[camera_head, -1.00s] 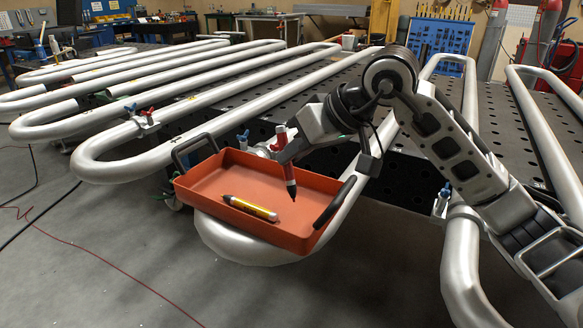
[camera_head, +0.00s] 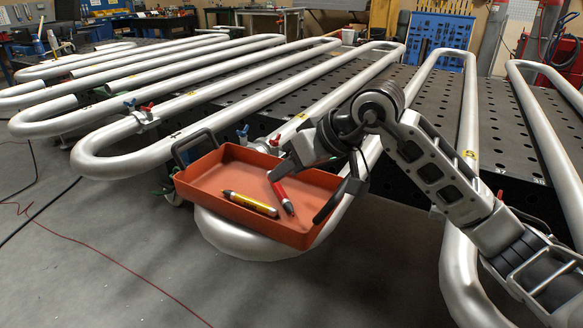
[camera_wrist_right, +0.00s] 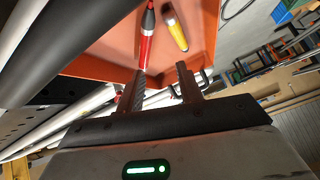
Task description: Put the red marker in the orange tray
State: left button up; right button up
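The red marker (camera_head: 282,193) lies in the orange tray (camera_head: 215,178), to the right of a yellow marker (camera_head: 250,204). It also shows in the right wrist view (camera_wrist_right: 147,38), lying on the tray floor. My left gripper is not in view.
The tray, with dark handles, rests on the silver serpentine pipe coils (camera_head: 240,238). A perforated black table (camera_head: 420,180) lies behind and to the right. Small red and blue clamps (camera_head: 243,132) sit along the pipes. Grey floor is open at lower left.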

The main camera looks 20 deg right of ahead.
jog(key=shift+r, duration=0.15)
jog(key=shift+r+p, duration=0.2)
jog(key=shift+p, duration=0.15)
jog(key=b+v, duration=0.1)
jog(key=v, duration=1)
jog(key=shift+s+d+r, duration=0.2)
jog(key=shift+s+d, duration=0.05)
jog(key=shift+s, duration=0.05)
